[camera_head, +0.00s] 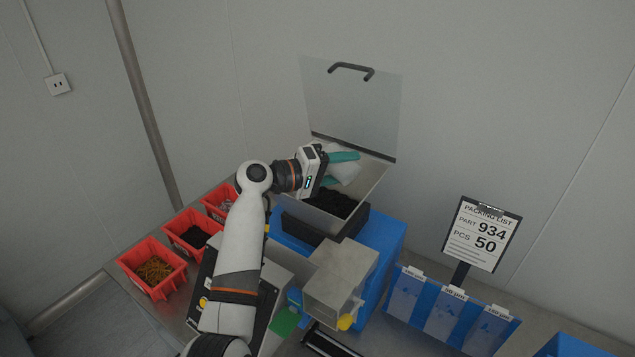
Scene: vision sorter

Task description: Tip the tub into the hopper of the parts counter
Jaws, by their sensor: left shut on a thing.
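My left gripper (345,167) reaches in from the left over the parts counter's hopper (370,188). Its teal fingers are shut on the tub (347,174), a pale, whitish container partly hidden by the fingers and wrist. The tub looks tilted above the open top of the hopper. Dark parts (335,203) lie inside the hopper below it. The hopper's clear lid (352,105), with a dark handle, stands raised behind. I cannot see whether anything is still in the tub. My right gripper is out of view.
Three red bins (152,269) with parts stand on the table at the left. A metal chute (342,279) sits in front of the hopper on the blue counter body (386,246). A packing list sign (482,234) and bag holders (445,316) stand at the right.

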